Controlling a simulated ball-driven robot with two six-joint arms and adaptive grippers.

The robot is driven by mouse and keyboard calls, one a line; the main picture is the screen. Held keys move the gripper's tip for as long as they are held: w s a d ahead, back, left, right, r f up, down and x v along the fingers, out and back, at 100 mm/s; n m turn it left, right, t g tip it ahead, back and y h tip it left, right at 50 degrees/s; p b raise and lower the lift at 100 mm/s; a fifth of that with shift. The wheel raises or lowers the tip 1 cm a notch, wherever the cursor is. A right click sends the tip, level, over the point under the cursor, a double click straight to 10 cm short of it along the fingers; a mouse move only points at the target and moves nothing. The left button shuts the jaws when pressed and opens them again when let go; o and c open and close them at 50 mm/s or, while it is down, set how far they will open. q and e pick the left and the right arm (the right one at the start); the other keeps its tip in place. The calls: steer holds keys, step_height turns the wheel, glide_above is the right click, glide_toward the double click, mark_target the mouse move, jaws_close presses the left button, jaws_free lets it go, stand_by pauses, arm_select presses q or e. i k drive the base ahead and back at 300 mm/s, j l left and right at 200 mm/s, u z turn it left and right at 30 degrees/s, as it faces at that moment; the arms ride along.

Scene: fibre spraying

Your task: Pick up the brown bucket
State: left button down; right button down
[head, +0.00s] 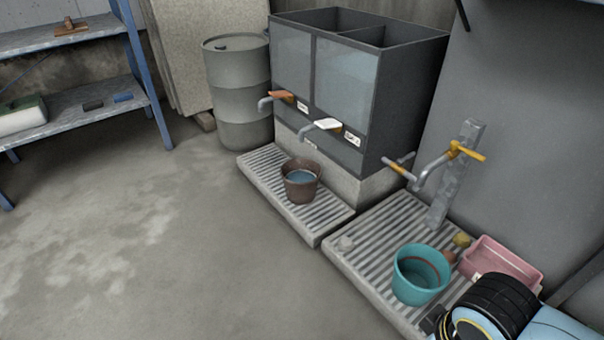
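The brown bucket (301,194) stands upright on the left ribbed concrete slab (262,168), in front of the dark two-part tank (345,80). Bluish liquid shows inside it. It stands below the tank's taps, near the one with the white handle (328,125). No gripper is near the bucket. Part of my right arm, black and ribbed with light blue, shows at the lower right corner, far from the bucket. Its fingers cannot be made out. My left arm and gripper are out of the picture.
A teal bucket (420,286) and a pink basin (500,262) stand on the right ribbed slab (385,222), below a wall tap with a yellow handle (468,151). A grey drum (238,95) stands behind left. Blue-framed shelves (75,112) are far left. The floor left of the slabs is clear.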

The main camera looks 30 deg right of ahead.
mark_target(300, 176)
steer(key=i+j+z, duration=0.1)
steer(key=i+z, duration=0.25)
steer(key=i, duration=0.25)
steer(key=i+j+z, duration=0.35)
steer(key=i, duration=0.2)
steer(key=i+j+z, duration=0.3)
steer(key=i, duration=0.2)
